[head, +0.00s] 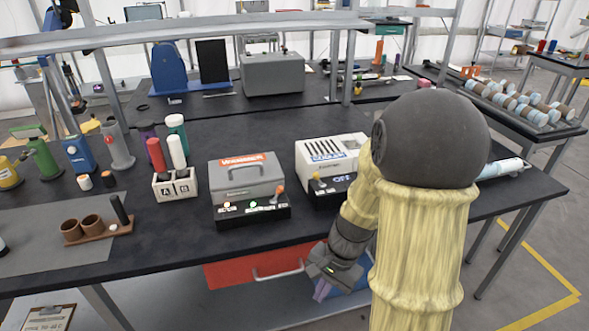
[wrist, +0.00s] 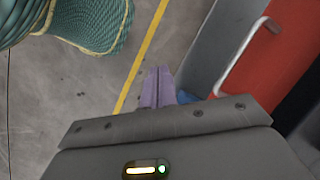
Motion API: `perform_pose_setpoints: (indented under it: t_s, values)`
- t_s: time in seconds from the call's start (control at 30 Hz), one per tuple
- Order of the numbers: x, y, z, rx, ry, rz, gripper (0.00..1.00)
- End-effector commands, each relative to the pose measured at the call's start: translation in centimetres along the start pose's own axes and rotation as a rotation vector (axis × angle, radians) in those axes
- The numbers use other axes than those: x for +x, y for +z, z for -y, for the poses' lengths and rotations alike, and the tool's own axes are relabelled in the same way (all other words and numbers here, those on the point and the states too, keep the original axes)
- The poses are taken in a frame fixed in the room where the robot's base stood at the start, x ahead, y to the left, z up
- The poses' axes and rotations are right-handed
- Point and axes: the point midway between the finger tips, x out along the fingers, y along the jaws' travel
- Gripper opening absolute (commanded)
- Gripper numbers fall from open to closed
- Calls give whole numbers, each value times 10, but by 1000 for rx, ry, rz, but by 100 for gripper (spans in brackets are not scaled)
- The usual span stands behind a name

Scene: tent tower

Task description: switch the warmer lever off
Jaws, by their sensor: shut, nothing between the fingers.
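The warmer (head: 246,178) is a grey box with an orange label, on a black base at the front of the table. Its lever (head: 280,190) has an orange knob and stands up at the right end of the base. A green light glows on the base's front, with another small light to its left. My gripper (head: 321,290) is below the table's front edge, in front of the red drawer, to the right of and well apart from the lever. The wrist view shows its purple fingers (wrist: 157,88) shut together and empty; the warmer is out of that view.
A white device (head: 332,152) with its own yellow-knobbed lever (head: 316,178) stands right of the warmer. A bottle holder (head: 175,185) stands left of it. The red drawer's handle (head: 278,272) juts out below the tabletop. Bare tabletop (head: 190,235) lies in front of the warmer.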

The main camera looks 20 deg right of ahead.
Motion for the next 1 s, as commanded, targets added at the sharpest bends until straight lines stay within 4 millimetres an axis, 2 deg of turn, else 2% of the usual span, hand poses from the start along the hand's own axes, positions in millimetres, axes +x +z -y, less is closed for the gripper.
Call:
perform_pose_setpoints:
  t_s: [0.03,0.17,0.37,0.7,0.83,1.0]
  values:
    - [-22,1,4,93,-22,43,0]
    - [-46,-2,14,328,-92,158,0]
    - [-88,-16,30,683,-222,338,0]
    - [-170,-69,48,1227,-507,661,0]
    - [-189,-87,50,1351,-592,751,0]
    - [-193,-96,52,1402,-632,794,0]
